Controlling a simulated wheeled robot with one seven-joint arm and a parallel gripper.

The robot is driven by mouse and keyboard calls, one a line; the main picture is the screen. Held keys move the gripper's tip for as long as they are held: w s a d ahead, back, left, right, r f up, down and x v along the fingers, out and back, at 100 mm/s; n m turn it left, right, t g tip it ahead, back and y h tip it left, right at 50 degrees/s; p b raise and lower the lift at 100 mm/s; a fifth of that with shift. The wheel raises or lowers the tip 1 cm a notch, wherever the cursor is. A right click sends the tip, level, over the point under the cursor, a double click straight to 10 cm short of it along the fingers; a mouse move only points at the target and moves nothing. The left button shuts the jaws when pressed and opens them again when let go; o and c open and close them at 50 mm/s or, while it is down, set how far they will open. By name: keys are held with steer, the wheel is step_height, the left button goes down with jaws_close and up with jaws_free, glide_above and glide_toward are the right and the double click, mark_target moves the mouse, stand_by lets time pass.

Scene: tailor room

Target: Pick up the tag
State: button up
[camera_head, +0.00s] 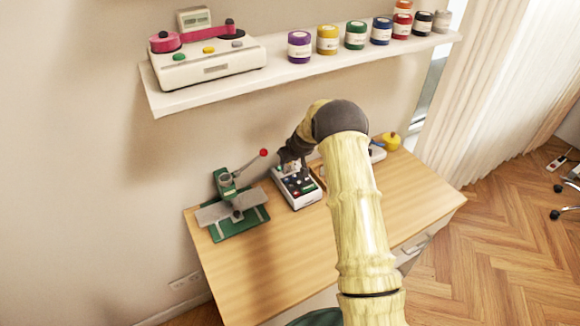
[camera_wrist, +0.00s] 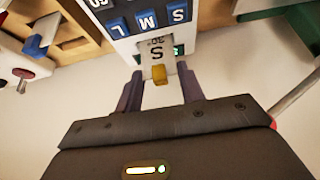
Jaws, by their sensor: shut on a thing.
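The tag (camera_wrist: 157,50) is a small pale label with a dark S and smaller print, seen in the wrist view in front of a white device with lettered blue keys. My gripper (camera_wrist: 159,78) has its two dark fingers on either side of the tag's end, shut on it. A small yellow piece shows at the tag's end between the fingers. In the head view my gripper (camera_head: 292,160) is over the white device (camera_head: 298,203) on the wooden desk. The tag cannot be made out there.
A green press (camera_head: 237,213) with a red-knobbed lever stands left of the device. A wooden tray (camera_wrist: 72,22) lies on its other side, partly hidden by my arm in the head view. The desk's front (camera_head: 270,265) is clear.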

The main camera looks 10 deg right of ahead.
step_height(320, 180, up, 7)
steer(key=b, duration=0.1)
stand_by(0.7)
